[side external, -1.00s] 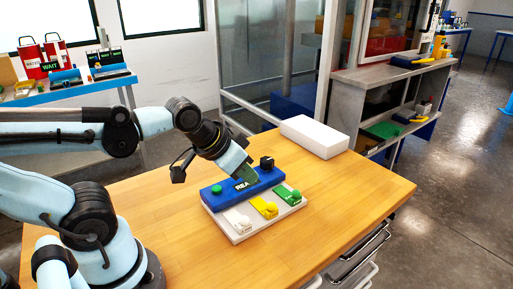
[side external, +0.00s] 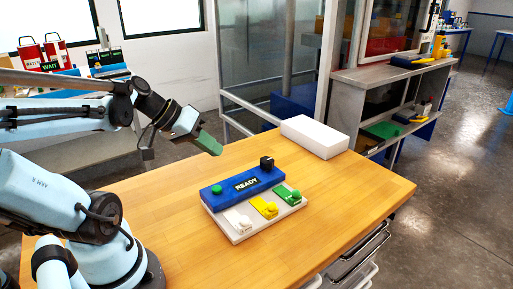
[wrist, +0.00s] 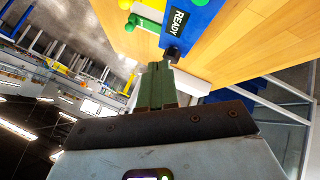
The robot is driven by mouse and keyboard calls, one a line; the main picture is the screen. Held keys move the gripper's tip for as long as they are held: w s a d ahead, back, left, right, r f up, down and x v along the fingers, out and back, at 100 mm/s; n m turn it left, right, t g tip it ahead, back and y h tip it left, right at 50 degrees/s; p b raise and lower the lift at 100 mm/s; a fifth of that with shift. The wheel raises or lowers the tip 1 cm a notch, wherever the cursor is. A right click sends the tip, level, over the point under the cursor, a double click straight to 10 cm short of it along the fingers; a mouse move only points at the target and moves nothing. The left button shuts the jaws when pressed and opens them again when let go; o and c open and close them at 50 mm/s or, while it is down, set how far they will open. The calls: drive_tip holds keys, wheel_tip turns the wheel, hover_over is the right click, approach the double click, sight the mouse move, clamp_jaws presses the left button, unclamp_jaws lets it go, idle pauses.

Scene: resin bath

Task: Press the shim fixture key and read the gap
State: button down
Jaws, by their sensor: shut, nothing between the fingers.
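The fixture has a blue block (side external: 222,195) at the back of a white base plate (side external: 240,237) on the wooden table. Its dark display (side external: 246,184) reads "READY"; no gap number shows. A green round button (side external: 216,189) is at the block's left and a black knob (side external: 267,163) at its right. In front lie a white tab (side external: 238,220), a yellow tab (side external: 265,207) and a green tab (side external: 288,194), each with a knob. My gripper (side external: 216,149) is shut and empty, above and behind the block, apart from it. In the wrist view its green fingers (wrist: 156,82) are together.
A white box (side external: 314,136) lies at the table's back right. The wooden table (side external: 340,205) is clear in front and to the right of the fixture. A metal frame with clear panels stands behind. Shelves (side external: 395,75) with tools stand at the right.

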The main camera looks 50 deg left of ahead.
sight(213, 188)
drive_tip(key=shift+s+a+r+t, duration=0.1)
drive_tip(key=shift+a+r+t, duration=0.2)
drive_tip(key=shift+a, duration=0.15)
drive_tip(key=shift+f, duration=4.4)
drive_tip(key=shift+f, duration=0.15)
drive_tip(key=shift+f, duration=0.3)
drive_tip(key=shift+f, duration=0.45)
drive_tip(key=shift+r, duration=0.9)
